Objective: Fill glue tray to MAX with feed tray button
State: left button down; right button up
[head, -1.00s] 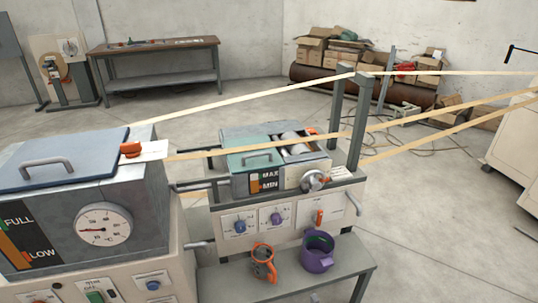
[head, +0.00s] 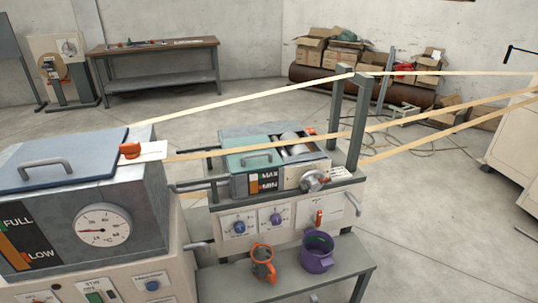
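The glue tray (head: 222,160) is the grey-green box with a handled lid on the middle machine. Its front level window (head: 253,184), beside the MAX and MIN marks, shows orange; the exact level is too small to read. The large glue tank (head: 140,205) stands at left, with a FULL/LOW gauge (head: 15,245) and a round temperature dial (head: 103,225). Below the tank, a panel has a blue button (head: 152,285) and a green switch (head: 95,297); the small label over the blue button is not clearly legible. Neither of my grippers shows in the head view.
Below the tray are a blue knob (head: 239,227), a purple knob (head: 275,218) and an orange lever (head: 319,217). Tan strips (head: 420,122) cross above.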

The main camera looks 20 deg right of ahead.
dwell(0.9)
pick_arm(q)
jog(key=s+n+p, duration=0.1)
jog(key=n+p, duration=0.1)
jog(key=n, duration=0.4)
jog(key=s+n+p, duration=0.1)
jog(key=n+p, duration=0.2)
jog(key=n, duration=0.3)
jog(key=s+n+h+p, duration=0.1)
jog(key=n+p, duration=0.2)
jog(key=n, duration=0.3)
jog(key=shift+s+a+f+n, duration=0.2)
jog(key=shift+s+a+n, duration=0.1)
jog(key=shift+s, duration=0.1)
jog(key=shift+p, duration=0.3)
